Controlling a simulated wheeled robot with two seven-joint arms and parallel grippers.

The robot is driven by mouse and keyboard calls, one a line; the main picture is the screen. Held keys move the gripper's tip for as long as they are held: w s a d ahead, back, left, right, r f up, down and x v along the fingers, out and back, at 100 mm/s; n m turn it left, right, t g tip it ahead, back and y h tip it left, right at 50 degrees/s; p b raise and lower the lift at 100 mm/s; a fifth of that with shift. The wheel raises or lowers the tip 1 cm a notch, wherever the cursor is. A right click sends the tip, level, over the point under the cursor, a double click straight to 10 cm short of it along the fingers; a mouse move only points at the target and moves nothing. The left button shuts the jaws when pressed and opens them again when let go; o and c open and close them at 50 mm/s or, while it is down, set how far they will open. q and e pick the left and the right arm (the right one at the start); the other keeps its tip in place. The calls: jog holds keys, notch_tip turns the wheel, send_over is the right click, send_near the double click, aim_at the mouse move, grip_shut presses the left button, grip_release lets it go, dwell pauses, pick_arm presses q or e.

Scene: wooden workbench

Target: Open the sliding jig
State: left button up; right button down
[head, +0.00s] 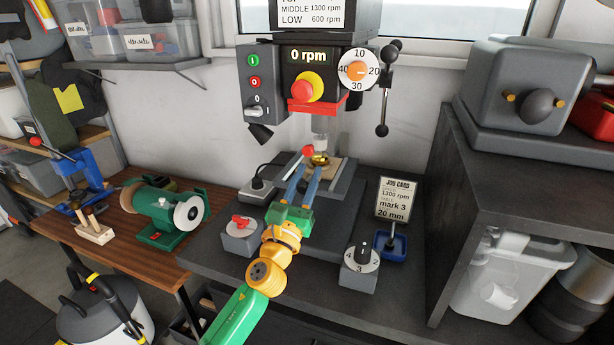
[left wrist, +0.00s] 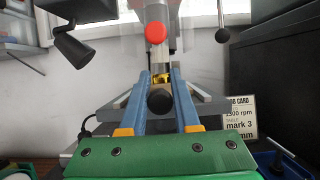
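The sliding jig sits on the drill press table (head: 338,196), under the chuck; a pale wooden piece and a gold round part (head: 319,160) show there. My left gripper (head: 311,166) reaches over the table from the front, its two blue fingers apart and pointing at the jig. In the left wrist view a black round knob (left wrist: 160,101) fills the gap between the fingers, with the gold part (left wrist: 162,78) just beyond it. I cannot tell whether the fingers press on the knob. The fingers and palm hide part of the jig. My right gripper is not in view.
The drill press head (head: 318,70) hangs above, reading 0 rpm, with a red ball (head: 308,152) close above the fingertips. A red-switch box (head: 240,232) and a dial box (head: 360,266) flank my arm. The job card (head: 396,198) stands at the right.

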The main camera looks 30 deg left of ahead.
pick_arm(q)
grip_shut()
dwell(1.1)
